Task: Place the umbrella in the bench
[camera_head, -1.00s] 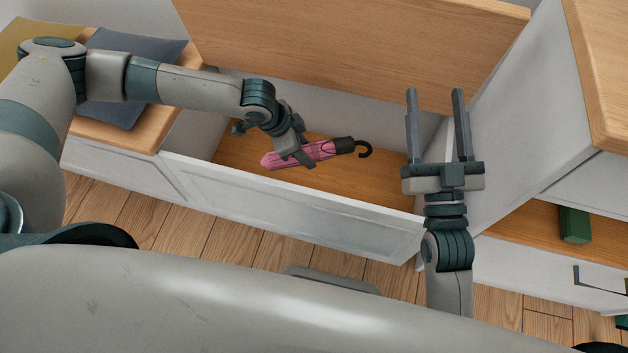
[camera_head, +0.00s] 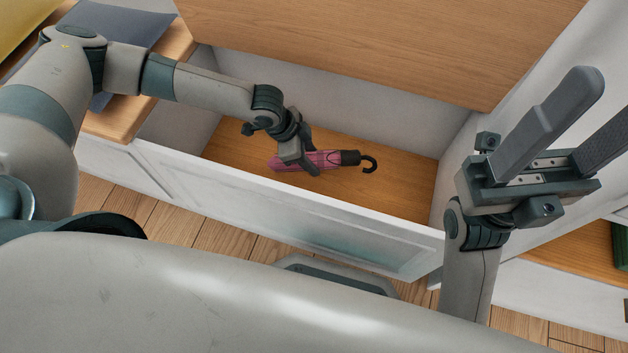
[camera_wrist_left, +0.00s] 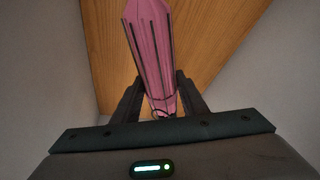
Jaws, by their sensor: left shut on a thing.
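The pink umbrella (camera_head: 325,160) has a dark handle ending in a hook. It shows inside the opening of the bench (camera_head: 390,194), over its wooden floor. I cannot tell whether it touches that floor. My left gripper (camera_head: 308,166) is shut on the umbrella, with its fingers on both sides of it in the left wrist view (camera_wrist_left: 160,100). The umbrella's pink body (camera_wrist_left: 152,40) points away from the gripper there. My right gripper (camera_head: 570,115) is open and empty, raised at the right of the bench.
The bench lid (camera_head: 400,40) stands open behind the compartment. The white front panel (camera_head: 290,205) borders it on the near side. A grey cushion (camera_head: 120,25) lies on the left seat. A green object (camera_head: 620,245) sits at the right edge.

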